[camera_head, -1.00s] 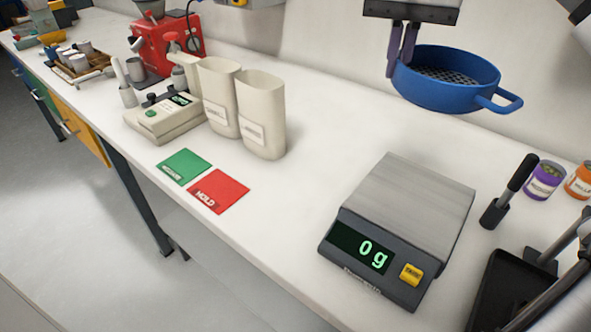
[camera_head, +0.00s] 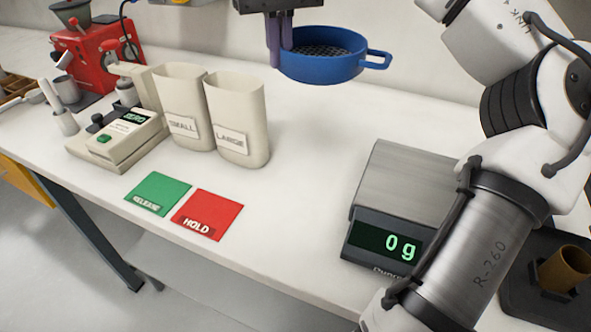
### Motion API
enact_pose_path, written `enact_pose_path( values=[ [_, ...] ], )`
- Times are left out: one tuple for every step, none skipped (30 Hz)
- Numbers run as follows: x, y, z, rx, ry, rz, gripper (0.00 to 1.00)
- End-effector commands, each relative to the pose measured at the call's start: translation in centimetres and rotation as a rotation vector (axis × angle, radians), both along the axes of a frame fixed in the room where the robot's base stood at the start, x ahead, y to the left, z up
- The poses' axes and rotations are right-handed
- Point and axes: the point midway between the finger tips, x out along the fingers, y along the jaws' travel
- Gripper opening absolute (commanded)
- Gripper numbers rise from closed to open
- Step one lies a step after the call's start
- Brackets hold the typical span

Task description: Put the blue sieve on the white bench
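The blue sieve (camera_head: 325,68), a round pan with a perforated bottom and a loop handle on its right, is in the upper middle of the head view. My gripper (camera_head: 281,52) has its purple fingers at the sieve's left rim and is shut on it. The sieve appears held level, above the back part of the white bench (camera_head: 300,215), with no visible contact with the bench top. Only the lower part of the gripper shows at the top edge.
A scale (camera_head: 405,190) reading 0 g stands at right, partly behind my arm. Small (camera_head: 183,115) and large (camera_head: 237,125) cream containers, a green card (camera_head: 158,193) and a red card (camera_head: 208,214) occupy the left. The bench between containers and scale is clear.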

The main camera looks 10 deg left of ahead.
Motion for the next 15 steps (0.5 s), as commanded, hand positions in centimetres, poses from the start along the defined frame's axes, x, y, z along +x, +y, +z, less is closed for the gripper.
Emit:
enact_pose_path(
  values=[
    [0.0, 0.0, -0.7, 0.001, 0.003, 0.003, 0.0],
    [0.0, 0.0, -1.2, 0.002, 0.004, 0.004, 0.0],
    [0.0, 0.0, -2.1, 0.001, 0.004, 0.005, 0.0],
    [0.0, 0.0, -2.8, 0.004, 0.004, 0.006, 0.0],
    [0.0, 0.0, -3.6, 0.004, 0.004, 0.007, 0.0],
    [0.0, 0.0, -4.7, 0.003, 0.005, 0.006, 0.0],
    [0.0, 0.0, -5.5, 0.004, 0.005, 0.008, 0.0],
    [0.0, 0.0, -6.3, 0.004, 0.005, 0.007, 0.0],
    [0.0, 0.0, -7.4, 0.004, 0.005, 0.006, 0.0],
    [0.0, 0.0, -8.2, 0.004, 0.005, 0.006, 0.0],
    [-0.1, 0.0, -9.0, 0.004, 0.004, 0.006, 0.0],
    [0.0, 0.0, -9.9, 0.001, 0.002, 0.002, 0.0],
    [0.0, -0.1, -10.6, 0.0, 0.001, 0.001, 0.0],
    [-0.1, -0.1, -11.4, 0.0, 0.002, 0.002, 0.0],
    [-0.1, -0.1, -12.2, 0.0, 0.001, 0.001, 0.0]
  ],
)
